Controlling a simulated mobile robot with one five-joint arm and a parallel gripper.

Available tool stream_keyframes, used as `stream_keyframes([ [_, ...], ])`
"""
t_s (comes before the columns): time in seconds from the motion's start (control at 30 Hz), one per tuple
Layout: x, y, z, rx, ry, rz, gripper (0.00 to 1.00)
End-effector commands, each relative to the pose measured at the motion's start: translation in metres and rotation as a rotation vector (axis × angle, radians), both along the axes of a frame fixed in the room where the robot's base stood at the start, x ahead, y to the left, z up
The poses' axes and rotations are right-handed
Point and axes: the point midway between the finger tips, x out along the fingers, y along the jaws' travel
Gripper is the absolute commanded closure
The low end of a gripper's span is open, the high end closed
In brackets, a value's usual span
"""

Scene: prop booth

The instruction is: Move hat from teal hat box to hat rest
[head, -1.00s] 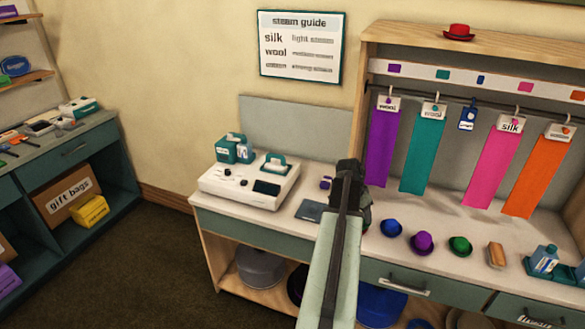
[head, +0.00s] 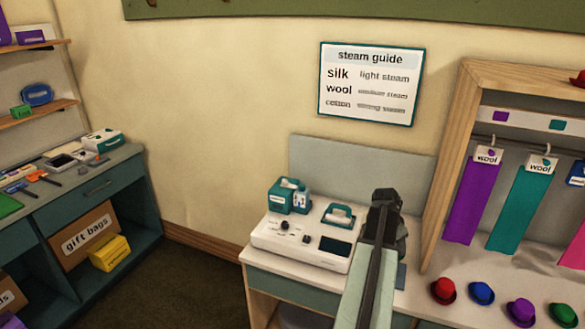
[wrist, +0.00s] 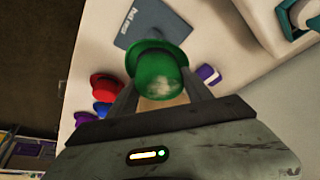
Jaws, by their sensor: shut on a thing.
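My gripper (head: 388,205) is over the counter, beside the white steam machine. In the wrist view my gripper (wrist: 160,88) is shut on a green hat (wrist: 160,72), which shows between its fingers. The held hat is hidden behind the gripper in the head view. Other hats stand in a row on the counter: red (head: 443,291), blue (head: 481,293), purple (head: 521,312) and another green one (head: 563,315).
A white steam machine (head: 300,245) and a teal container (head: 289,195) stand on the counter's left. A flat grey-blue pad (wrist: 150,20) lies on the counter. Hanging purple (head: 472,200) and teal (head: 519,205) cloths are at the right. Dark floor lies left of the counter.

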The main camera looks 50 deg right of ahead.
Motion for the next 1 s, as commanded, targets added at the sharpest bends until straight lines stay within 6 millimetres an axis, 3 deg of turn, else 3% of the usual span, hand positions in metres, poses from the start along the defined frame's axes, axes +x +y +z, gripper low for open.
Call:
stream_keyframes([
  [0.1,-0.005,-0.001,0.005,0.0,-0.001,-0.004,0.8],
  [0.37,-0.011,-0.004,-0.003,0.0,0.0,-0.014,0.8],
  [1.0,-0.012,-0.004,-0.064,0.0,0.0,-0.016,0.8],
])
